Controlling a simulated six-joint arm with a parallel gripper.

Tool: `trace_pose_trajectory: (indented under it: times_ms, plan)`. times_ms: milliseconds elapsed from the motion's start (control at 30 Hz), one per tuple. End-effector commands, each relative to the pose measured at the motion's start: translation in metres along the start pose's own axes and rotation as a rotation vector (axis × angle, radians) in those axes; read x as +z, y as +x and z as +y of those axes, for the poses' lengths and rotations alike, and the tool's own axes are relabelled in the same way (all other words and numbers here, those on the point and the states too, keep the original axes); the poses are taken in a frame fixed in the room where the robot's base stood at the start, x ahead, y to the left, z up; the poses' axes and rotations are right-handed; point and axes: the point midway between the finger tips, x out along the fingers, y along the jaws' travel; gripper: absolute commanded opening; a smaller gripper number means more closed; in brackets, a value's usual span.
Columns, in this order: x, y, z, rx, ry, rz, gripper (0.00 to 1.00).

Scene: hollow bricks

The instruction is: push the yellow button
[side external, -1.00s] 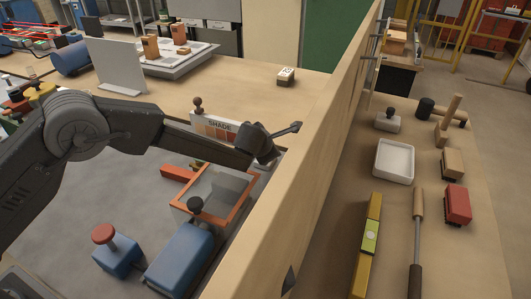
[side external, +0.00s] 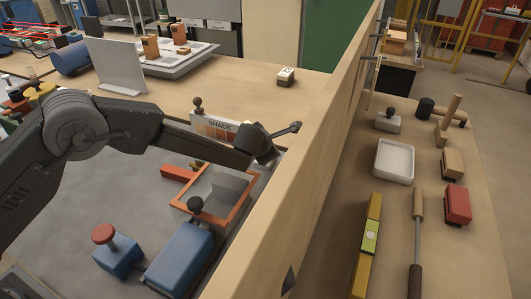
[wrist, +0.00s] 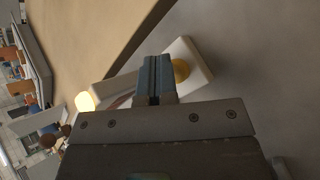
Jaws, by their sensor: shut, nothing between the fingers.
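The yellow button (wrist: 181,70) is a round amber disc on a pale rectangular block (wrist: 201,62) in the wrist view. My gripper (wrist: 158,78) is shut and empty, its fingers covering part of the block just left of the button in that view. I cannot tell whether the fingertips touch the block. In the side view I cannot make out the button. There the end of my arm is near the wooden partition, right of the SHADE panel (side external: 219,130).
The wooden partition (side external: 318,140) stands close to my arm's end. An orange-framed tray (side external: 240,205), a blue box with a black knob (side external: 181,256) and a blue block with a red button (side external: 116,258) are below the arm. A glowing dome (wrist: 85,101) shows in the wrist view.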

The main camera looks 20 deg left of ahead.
Motion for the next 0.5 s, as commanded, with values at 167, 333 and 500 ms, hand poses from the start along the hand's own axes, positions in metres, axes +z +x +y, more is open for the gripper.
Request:
trace_pose_trajectory:
  times_ms: [167,333,500]
  plan:
    - [0.007,-0.008,0.006,0.001,-0.001,-0.003,0.00]
    - [0.015,-0.020,0.014,0.001,-0.002,-0.004,0.00]
    - [0.024,-0.032,0.023,0.001,-0.002,-0.004,0.00]
